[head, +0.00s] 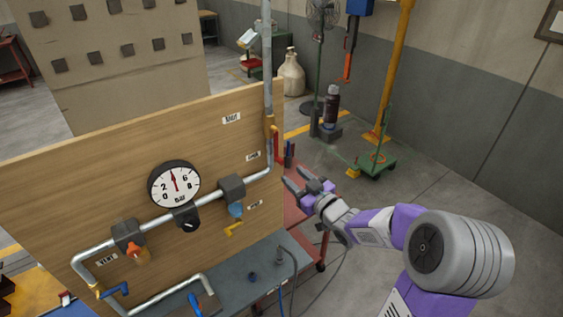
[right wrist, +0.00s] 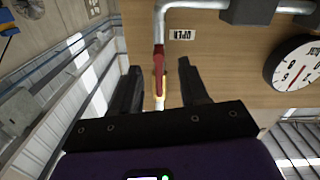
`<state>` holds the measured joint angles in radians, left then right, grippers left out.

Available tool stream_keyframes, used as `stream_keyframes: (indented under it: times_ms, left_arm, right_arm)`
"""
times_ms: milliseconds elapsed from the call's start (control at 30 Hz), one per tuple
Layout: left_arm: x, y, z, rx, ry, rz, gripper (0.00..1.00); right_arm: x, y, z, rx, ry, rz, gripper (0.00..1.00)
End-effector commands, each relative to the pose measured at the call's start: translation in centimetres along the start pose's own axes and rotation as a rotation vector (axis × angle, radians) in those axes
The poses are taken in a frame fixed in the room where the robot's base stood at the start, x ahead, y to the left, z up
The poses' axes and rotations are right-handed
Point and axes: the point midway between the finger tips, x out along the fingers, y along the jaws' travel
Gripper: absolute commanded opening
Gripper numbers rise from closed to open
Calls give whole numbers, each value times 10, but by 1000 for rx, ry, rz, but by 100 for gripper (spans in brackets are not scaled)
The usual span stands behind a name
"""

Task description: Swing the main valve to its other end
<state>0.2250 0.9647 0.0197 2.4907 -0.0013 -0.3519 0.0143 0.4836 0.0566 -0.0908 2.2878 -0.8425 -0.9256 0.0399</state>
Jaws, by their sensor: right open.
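The valve with a red handle (head: 276,144) sits on the vertical pipe at the right edge of the wooden panel. Its handle hangs down along the pipe below a brass-yellow body. I take it as the main valve; the labels are too small to read surely. My right gripper (head: 296,179) is open and empty, to the right of and below the handle, apart from it. In the right wrist view the red handle (right wrist: 157,60) shows beyond the gap between my open fingers (right wrist: 160,85), lined up with the pipe. My left gripper is not in view.
The panel (head: 120,180) also carries a round gauge (head: 174,184), a blue valve (head: 236,211), an orange valve (head: 137,254) and blue-handled valves along the pipe. A grey bench top (head: 232,284) lies below.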

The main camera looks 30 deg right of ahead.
Motion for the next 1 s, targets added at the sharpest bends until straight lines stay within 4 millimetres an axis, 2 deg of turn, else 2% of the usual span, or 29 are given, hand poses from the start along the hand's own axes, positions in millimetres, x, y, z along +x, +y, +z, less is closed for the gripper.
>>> stream_keyframes:
  times_ms: [167, 400, 600, 933, 967, 1000]
  left_arm:
    - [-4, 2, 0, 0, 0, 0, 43]
    - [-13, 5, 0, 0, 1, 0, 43]
    - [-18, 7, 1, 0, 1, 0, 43]
    - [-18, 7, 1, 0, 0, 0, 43]
    - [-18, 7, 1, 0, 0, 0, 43]
    - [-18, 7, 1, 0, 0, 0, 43]
  right_arm:
    - [10, 4, -10, -21, 20, -1, 44]
    - [48, 3, -10, -18, 19, -1, 44]
    - [68, 3, -10, -18, 19, 0, 44]
    - [73, 3, -9, -19, 18, 1, 44]
    - [73, 3, -9, -19, 18, 1, 43]
    - [73, 3, -9, -19, 18, 1, 37]
